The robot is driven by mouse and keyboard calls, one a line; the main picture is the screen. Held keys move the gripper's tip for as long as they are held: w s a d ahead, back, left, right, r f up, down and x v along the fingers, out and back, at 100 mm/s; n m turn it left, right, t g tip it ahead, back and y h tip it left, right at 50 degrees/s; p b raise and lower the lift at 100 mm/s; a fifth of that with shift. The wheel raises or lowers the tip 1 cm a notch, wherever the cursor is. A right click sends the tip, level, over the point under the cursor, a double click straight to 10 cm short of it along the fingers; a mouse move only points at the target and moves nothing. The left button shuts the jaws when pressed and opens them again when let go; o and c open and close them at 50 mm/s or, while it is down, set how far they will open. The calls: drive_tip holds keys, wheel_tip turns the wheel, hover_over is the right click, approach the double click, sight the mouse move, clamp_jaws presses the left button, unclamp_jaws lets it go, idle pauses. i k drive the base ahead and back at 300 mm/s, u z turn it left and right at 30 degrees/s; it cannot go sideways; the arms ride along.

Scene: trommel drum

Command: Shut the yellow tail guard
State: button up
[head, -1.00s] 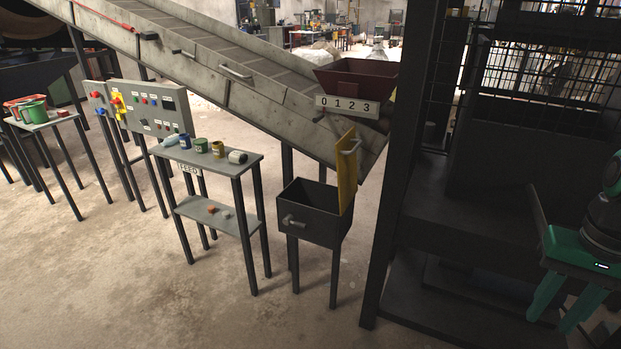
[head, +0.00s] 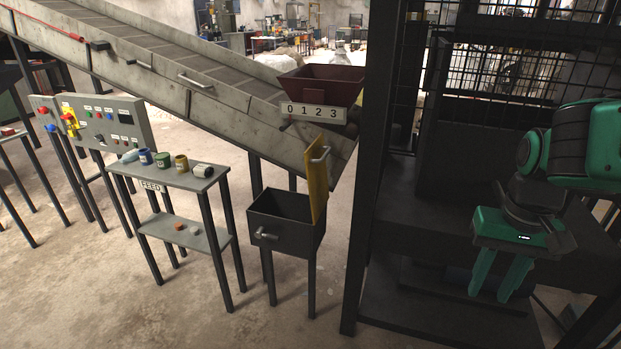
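The yellow tail guard (head: 317,180) is a flat panel with a grey handle near its top. It stands upright, open, along the right side of a dark box (head: 290,239) on legs under the conveyor's lower end. The box's top is uncovered, and a grey handle sits on its front. My gripper (head: 494,292) is at the right, pointing down, well apart from the guard. Its two green fingers are spread with nothing between them.
A dark post (head: 364,200) and a machine frame with mesh stand between the guard and my gripper. A feed table (head: 180,178) with several cans stands left of the box. A control panel (head: 112,120) is further left. The floor in front is clear.

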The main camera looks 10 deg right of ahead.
sight(316, 157)
drive_tip(key=i, duration=0.85)
drive_tip(key=z, duration=0.1)
